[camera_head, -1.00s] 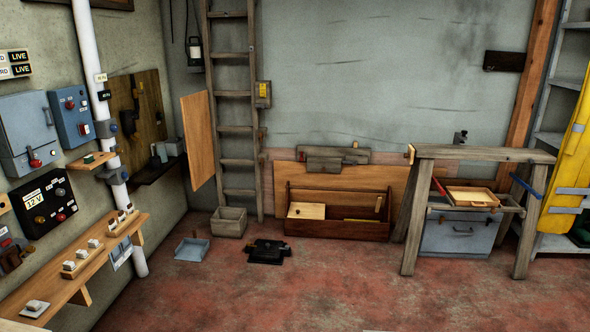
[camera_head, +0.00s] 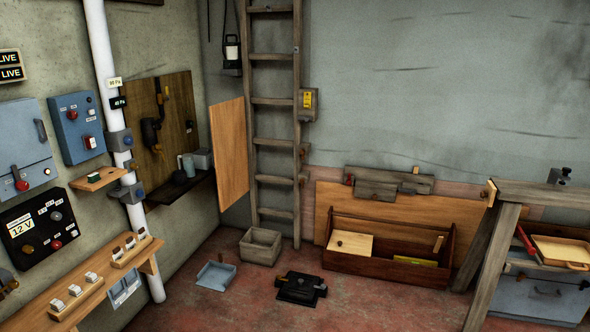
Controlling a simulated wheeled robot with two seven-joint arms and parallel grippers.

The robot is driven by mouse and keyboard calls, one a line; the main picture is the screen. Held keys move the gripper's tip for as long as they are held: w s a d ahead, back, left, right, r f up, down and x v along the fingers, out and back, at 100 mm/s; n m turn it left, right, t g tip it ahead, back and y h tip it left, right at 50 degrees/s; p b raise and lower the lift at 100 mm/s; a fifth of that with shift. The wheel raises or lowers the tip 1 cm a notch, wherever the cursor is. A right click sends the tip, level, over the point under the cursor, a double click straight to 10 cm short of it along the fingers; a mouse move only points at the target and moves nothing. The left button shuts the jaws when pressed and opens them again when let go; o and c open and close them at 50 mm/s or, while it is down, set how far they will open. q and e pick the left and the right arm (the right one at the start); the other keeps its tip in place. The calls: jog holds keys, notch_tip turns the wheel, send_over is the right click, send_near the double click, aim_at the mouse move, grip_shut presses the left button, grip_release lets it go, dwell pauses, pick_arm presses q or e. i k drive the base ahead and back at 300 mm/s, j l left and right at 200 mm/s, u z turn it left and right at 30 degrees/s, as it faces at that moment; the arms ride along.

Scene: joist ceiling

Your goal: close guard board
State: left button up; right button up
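A plain light-brown wooden board (camera_head: 229,150), which looks like the guard board, stands upright between the left wall and the ladder. It is seen at a slant and stands out from the wall like an open door leaf. Its right edge is close to the ladder (camera_head: 275,130). To its left, a darker wall panel (camera_head: 172,125) with dark fittings is uncovered. Whether hinges join the two cannot be seen. Neither of my grippers shows in the view.
A dark shelf (camera_head: 172,190) juts out below the panel. A white pipe (camera_head: 101,60) and a wooden bench (camera_head: 85,290) line the left wall. A grey bin (camera_head: 261,246), blue tray (camera_head: 216,275) and black object (camera_head: 300,288) lie on the floor. A wooden toolbox (camera_head: 345,262) stands behind.

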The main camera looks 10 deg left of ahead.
aim_at(230, 151)
jog(key=i+j+u, duration=0.15)
jog(key=i+u, duration=0.25)
jog(key=i, duration=0.2)
jog(key=i+u, duration=0.35)
jog(key=i, duration=0.25)
jog(key=i+l+u, duration=0.4)
jog(key=i, duration=0.2)
jog(key=i+l+u, duration=0.25)
jog(key=i+u, duration=0.15)
jog(key=i, duration=0.15)
jog(key=i+l+u, duration=0.35)
jog(key=i+l, duration=0.15)
jog(key=l, duration=0.1)
